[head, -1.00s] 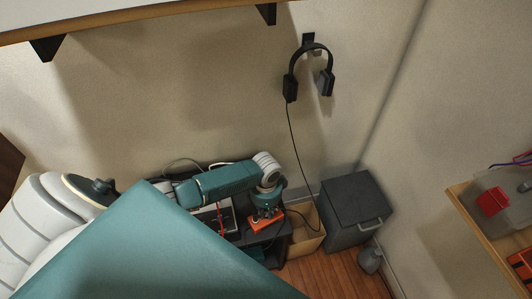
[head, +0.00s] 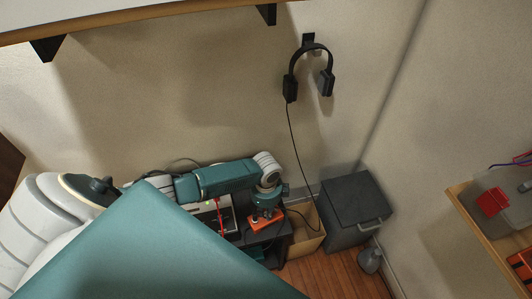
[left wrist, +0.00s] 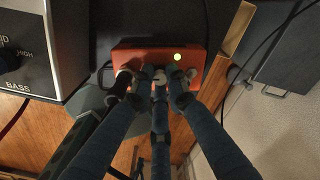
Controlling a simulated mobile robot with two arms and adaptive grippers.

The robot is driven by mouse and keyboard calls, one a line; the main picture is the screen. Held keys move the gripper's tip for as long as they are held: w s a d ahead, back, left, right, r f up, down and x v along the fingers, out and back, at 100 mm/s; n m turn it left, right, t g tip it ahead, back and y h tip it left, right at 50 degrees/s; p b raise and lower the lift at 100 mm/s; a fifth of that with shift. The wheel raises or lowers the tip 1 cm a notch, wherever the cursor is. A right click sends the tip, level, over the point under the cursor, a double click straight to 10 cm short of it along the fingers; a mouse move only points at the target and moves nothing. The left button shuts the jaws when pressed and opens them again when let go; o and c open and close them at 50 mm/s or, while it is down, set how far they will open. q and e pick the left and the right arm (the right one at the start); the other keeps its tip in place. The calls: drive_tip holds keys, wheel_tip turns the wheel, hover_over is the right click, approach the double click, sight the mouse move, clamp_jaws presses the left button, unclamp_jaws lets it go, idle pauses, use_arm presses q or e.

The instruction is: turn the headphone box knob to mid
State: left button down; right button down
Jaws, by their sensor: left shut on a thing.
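The headphone box is a small orange box (head: 266,222) on a dark shelf unit. My left gripper (head: 265,211) is over the box, pointing down. In the left wrist view its dark fingers (left wrist: 156,80) are closed together at the box's near side, shut on the knob. The knob is mostly hidden between the fingertips, so its pointing direction cannot be read. My right gripper is in neither view.
A grey amplifier with a BASS knob (left wrist: 8,62) stands left of the orange box. Black headphones (head: 312,66) hang on the wall, their cable running down. A dark lidded bin (head: 353,205) and a cardboard box (head: 306,240) stand at the right.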

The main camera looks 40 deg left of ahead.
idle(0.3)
use_arm(q)
drive_tip(key=c, duration=1.7)
unclamp_jaws()
drive_tip(key=shift+r, duration=0.1)
wheel_tip(320, 180, up, 12)
drive_tip(key=shift+f, duration=0.1)
